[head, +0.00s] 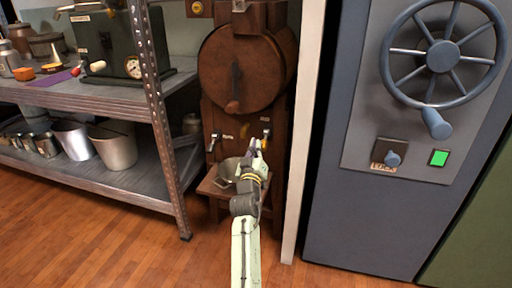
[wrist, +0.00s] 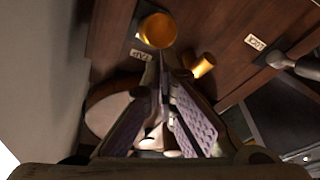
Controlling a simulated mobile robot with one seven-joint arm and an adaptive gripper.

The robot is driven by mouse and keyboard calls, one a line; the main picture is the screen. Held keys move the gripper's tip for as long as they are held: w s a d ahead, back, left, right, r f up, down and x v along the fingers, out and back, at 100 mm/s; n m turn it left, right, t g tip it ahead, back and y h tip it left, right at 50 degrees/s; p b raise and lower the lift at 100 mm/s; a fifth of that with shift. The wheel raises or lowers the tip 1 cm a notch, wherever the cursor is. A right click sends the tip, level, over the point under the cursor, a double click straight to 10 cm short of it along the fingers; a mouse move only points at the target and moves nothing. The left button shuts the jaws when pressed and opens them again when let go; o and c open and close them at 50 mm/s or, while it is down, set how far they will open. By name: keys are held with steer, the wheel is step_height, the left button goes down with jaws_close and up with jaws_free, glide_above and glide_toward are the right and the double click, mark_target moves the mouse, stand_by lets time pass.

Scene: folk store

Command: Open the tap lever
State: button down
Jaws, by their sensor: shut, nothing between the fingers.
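A wooden cabinet with a round drum (head: 232,88) stands at centre in the head view. A small lever (head: 266,134) is on its right front. My gripper (head: 257,146) is shut and empty, just below that lever.
A brass stub (wrist: 203,65) lies between. A metal bowl (head: 227,168) sits below. Metal shelving (head: 160,110) stands left, a blue-grey cabinet (head: 350,210) right.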

steer(key=shift+d+f+g, duration=0.3)
steer(key=shift+d+f, duration=0.05)
steer(key=shift+f, duration=0.4)
step_height(320, 180, up, 12)
steer(key=shift+a+f, duration=0.25)
steer(key=shift+a, duration=0.05)
